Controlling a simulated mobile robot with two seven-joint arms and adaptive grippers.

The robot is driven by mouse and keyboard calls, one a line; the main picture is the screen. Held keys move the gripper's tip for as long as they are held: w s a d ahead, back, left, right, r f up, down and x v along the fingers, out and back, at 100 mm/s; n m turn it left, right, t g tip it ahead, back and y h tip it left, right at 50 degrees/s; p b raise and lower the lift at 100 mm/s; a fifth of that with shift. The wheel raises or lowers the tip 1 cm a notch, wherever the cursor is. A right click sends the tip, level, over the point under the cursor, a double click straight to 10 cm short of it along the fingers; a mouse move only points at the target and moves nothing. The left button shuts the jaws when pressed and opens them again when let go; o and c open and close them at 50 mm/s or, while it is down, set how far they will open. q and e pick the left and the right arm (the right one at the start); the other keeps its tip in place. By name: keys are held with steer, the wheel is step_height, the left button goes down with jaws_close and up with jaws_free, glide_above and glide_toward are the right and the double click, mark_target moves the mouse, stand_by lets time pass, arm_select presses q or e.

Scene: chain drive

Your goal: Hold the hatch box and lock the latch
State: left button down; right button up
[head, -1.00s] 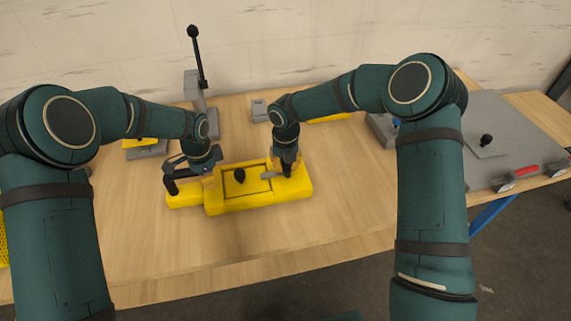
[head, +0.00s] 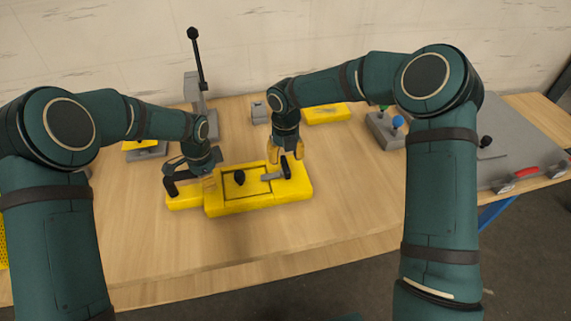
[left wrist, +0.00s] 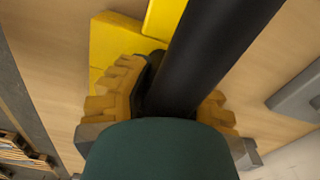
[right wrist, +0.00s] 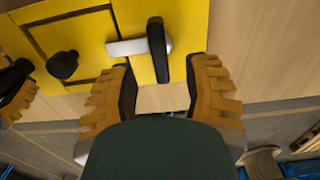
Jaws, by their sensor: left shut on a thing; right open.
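The yellow hatch box (head: 240,206) lies on the table, with a black knob (head: 239,177) on its hatch panel. The latch, a grey bar with a black handle (head: 286,167), is at its right end; in the right wrist view the bar (right wrist: 127,47) reaches over the panel's edge. My left gripper (head: 188,176) is shut on the black handle (left wrist: 205,60) at the box's left end. My right gripper (head: 288,152) is open and empty just behind the latch handle, which stands ahead of its fingertips in the right wrist view (right wrist: 160,75).
A grey lever stand (head: 198,85) with a black-knobbed rod stands behind the box. A yellow block (head: 327,114) and a grey unit with a blue knob (head: 385,130) are at the back right. A grey panel (head: 520,150) lies far right. The table in front is clear.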

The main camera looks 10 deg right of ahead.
step_height(320, 180, up, 7)
stand_by(0.3)
arm_select(q)
steer(key=c, duration=0.8)
jaws_free()
steer(key=shift+c, duration=0.2)
